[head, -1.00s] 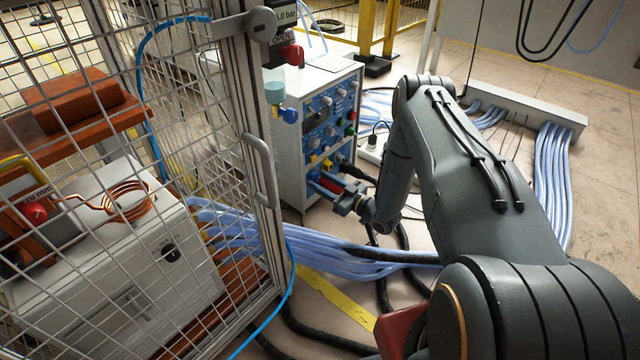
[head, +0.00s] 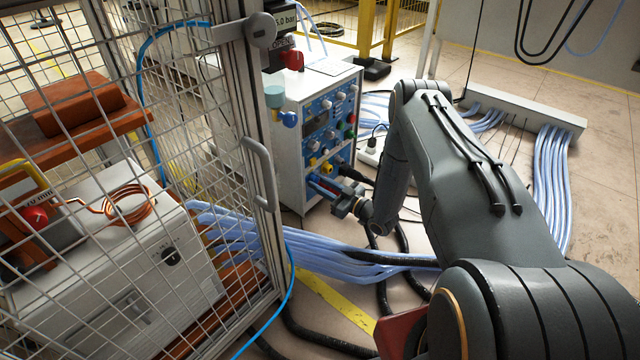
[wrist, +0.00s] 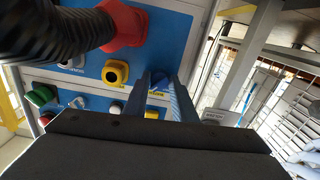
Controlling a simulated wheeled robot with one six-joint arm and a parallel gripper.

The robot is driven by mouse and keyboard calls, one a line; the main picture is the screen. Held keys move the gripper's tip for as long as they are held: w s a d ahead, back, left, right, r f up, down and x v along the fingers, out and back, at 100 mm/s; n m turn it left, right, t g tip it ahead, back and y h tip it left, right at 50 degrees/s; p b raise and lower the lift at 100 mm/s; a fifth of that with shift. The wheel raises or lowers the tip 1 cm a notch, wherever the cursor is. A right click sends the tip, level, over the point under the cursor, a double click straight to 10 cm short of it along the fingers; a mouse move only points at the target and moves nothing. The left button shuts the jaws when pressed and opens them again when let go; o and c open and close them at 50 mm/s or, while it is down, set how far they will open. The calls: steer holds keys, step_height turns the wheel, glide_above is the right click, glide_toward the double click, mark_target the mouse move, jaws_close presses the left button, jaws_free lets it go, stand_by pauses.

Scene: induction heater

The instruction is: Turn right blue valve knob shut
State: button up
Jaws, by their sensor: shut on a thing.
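The blue valve knob (wrist: 158,83) sits on the blue front panel in the wrist view, between my two fingers. My gripper (wrist: 163,88) is shut on it, with one finger on either side. The fingers hide part of the knob, and its turn angle cannot be read. In the head view my gripper (head: 326,190) reaches the lower front of the white cabinet (head: 290,150). The knob itself cannot be made out clearly there.
A red connector (wrist: 124,25) with a thick black hose (wrist: 50,30) is close by. A mesh cage door (head: 262,170) stands left of my arm. Blue hoses (head: 350,262) cross the floor below.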

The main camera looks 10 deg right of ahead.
steer(key=shift+d+r+n+p, duration=0.1)
steer(key=shift+n+p, duration=4.7)
steer(key=shift+n, duration=3.8)
steer(key=o, duration=1)
steer(key=shift+o, duration=0.2)
steer(key=p+v, duration=0.2)
steer(key=v, duration=0.5)
steer(key=shift+s+d, duration=0.25)
steer(key=shift+s, duration=0.05)
